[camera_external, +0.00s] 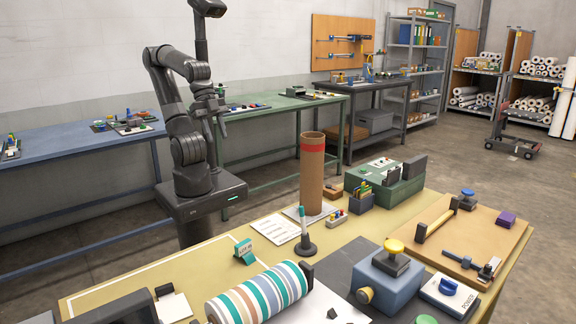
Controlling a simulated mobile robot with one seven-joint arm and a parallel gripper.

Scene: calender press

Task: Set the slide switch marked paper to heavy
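I cannot read a paper or heavy marking anywhere, so I cannot tell which part is the slide switch marked paper. A white unit (449,295) with a blue knob and the word POWER stands at the front right. To its left is a blue-grey box (388,279) with a yellow knob on top. A striped roll (258,295) lies at the front of the yellow table (190,268). My gripper (219,122) hangs by my folded arm beyond the table's far edge, away from all of these. Its fingers are too small to read, and I see nothing held.
An upright brown tube (312,172) with a red band stands mid-table. A green box (386,184), a pen stand (305,240) and a wooden board (452,228) with tools crowd the table. A blue bench (72,142) and green bench (262,117) line the wall.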

